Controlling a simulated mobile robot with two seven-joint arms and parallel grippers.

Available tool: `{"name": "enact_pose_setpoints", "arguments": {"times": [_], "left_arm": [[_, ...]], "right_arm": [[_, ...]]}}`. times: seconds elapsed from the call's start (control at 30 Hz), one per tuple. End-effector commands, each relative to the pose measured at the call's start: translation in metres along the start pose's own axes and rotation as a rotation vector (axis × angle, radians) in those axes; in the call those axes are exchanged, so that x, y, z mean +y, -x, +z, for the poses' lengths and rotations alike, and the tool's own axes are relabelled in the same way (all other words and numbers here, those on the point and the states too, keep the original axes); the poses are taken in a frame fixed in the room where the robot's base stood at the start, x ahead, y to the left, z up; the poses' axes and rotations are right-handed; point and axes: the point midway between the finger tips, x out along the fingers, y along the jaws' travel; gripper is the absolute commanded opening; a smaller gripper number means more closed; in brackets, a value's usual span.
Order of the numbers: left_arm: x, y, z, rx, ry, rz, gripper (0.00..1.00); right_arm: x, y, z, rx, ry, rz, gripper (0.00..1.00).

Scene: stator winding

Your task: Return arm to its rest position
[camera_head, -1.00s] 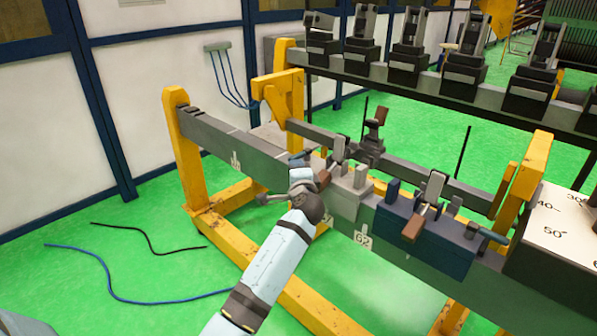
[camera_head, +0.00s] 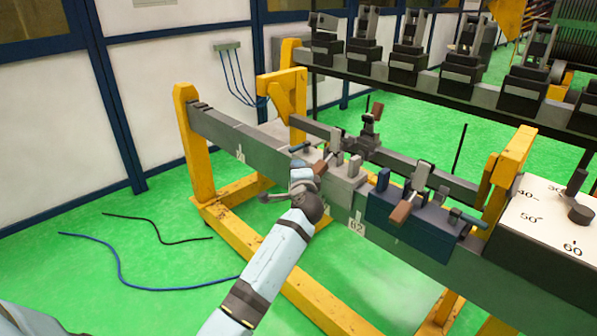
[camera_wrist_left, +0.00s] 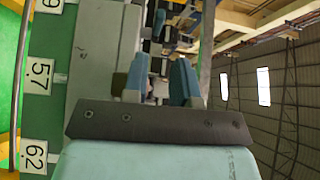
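My left arm (camera_head: 268,265) reaches in from the bottom of the head view, pale blue with dark bands. Its gripper end is beside the grey clamp block (camera_head: 345,185) on the long grey beam (camera_head: 235,150); the fingertips are hard to make out there. In the left wrist view, the two blue-grey fingers of my left gripper (camera_wrist_left: 160,82) stand apart, with fixture parts seen beyond the gap. No held thing is clear between them. A clamp lever with a brown handle (camera_head: 321,167) is close to the gripper. My right gripper is not in view.
A blue clamp block (camera_head: 408,225) sits farther right on the beam, near a white dial plate (camera_head: 545,222). Yellow posts (camera_head: 194,140) carry the beam. Several black clamps stand on a rear rail (camera_head: 440,88). Cables (camera_head: 150,285) lie on the green floor at left.

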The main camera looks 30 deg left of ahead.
Motion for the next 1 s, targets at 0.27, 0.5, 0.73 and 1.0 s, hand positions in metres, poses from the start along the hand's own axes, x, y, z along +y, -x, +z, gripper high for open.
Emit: {"name": "enact_pose_setpoints", "arguments": {"times": [0.27,0.5,0.73,1.0], "left_arm": [[0.000,0.000,0.000,0.000,0.000,0.000,0.26],[0.027,0.019,0.001,0.048,0.048,0.047,0.26],[0.131,0.128,0.009,0.257,0.332,0.308,0.26],[0.202,0.292,0.031,0.394,0.762,0.720,0.26]], "right_arm": [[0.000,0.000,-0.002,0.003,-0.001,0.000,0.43],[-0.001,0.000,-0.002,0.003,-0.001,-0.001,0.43],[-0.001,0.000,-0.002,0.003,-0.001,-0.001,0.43],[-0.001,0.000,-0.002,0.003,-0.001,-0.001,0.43]]}}
